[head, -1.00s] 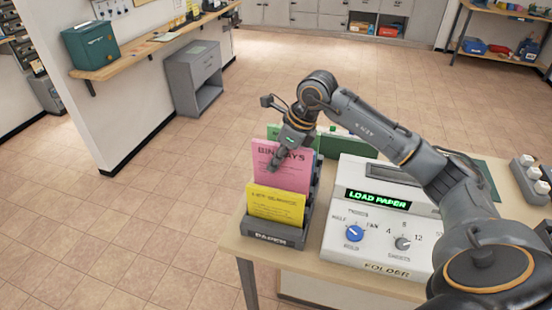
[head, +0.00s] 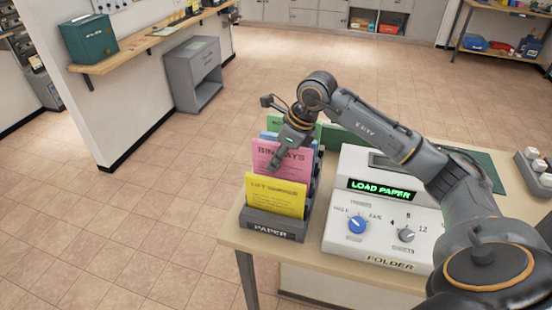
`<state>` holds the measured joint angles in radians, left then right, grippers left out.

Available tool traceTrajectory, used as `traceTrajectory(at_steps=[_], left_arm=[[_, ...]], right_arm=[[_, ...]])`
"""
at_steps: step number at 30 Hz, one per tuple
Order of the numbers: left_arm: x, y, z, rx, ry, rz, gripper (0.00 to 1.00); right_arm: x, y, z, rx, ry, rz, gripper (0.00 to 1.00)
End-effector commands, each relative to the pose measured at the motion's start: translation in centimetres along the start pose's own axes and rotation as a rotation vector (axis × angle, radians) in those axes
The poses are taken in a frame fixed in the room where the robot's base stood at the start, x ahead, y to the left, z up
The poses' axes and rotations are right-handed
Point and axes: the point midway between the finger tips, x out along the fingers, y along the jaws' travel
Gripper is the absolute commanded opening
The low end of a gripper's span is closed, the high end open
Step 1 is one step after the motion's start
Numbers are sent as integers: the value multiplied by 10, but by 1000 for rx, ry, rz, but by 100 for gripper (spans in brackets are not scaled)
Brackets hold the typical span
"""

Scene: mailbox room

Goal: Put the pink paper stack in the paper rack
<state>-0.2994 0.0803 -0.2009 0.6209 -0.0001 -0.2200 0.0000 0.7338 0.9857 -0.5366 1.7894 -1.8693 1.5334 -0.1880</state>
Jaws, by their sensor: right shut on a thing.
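The pink paper stack (head: 283,155) stands upright at the paper rack (head: 267,227), between a yellow stack in front and blue and green stacks behind. Its lower part is hidden by the yellow stack, so I cannot tell whether it rests on the rack's floor. My right gripper (head: 275,164) comes down over the pink stack's front and is shut on it near the upper middle. My left gripper is not in view.
The yellow stack (head: 275,196) fills the front slot. The blue stack (head: 268,135) and green stack (head: 281,123) stand behind. A white folder machine (head: 383,222) sits right of the rack on the wooden table (head: 250,244). The floor to the left is clear.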

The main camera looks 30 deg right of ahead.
Motion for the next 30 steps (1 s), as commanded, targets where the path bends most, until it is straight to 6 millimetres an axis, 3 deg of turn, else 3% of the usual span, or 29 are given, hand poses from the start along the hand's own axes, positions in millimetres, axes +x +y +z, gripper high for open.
traceTrajectory(at_steps=[12,22,23,26,30], left_arm=[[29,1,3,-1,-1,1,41],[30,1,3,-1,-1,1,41],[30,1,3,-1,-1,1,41],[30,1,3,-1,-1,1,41],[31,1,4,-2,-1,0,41]], right_arm=[[30,0,-13,0,0,0,0],[33,0,-14,0,-1,-1,0],[33,0,-14,0,-1,-1,19],[33,0,-14,0,-1,-1,39],[33,0,-14,0,0,0,41]])
